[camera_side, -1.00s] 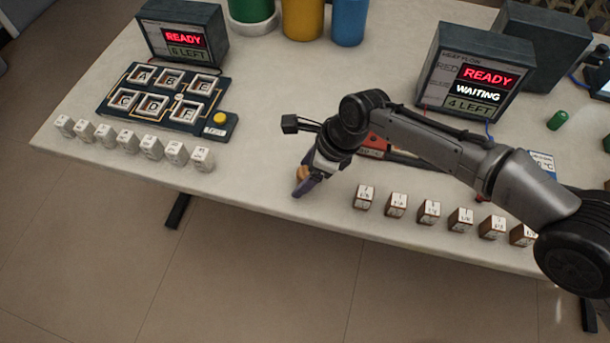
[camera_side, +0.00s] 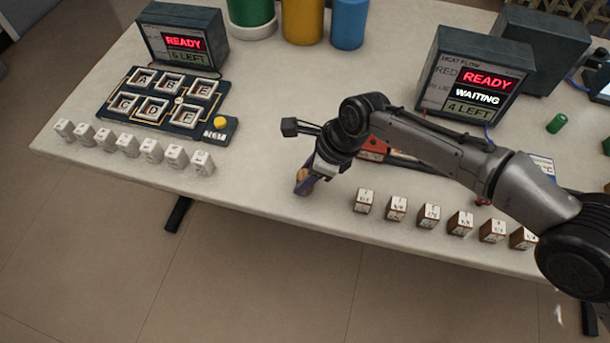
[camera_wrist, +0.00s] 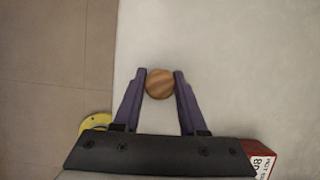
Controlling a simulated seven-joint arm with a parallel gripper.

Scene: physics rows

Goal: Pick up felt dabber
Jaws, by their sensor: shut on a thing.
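The felt dabber (camera_wrist: 160,84) shows in the wrist view as a round wooden top between my two fingers. My gripper (camera_wrist: 160,88) is shut on it, one purple finger on each side. In the side view my gripper (camera_side: 304,183) is near the table's front edge, and a small tan part of the dabber (camera_side: 303,173) shows at the fingers. The dabber's lower part is hidden, and I cannot tell whether it touches the table.
The white table (camera_side: 270,150) has a row of white blocks (camera_side: 151,151) at left and brown-sided blocks (camera_side: 429,216) at right. A dark socket board (camera_side: 165,98) and display boxes (camera_side: 478,75) stand behind. A red block (camera_wrist: 263,163) is beside my gripper.

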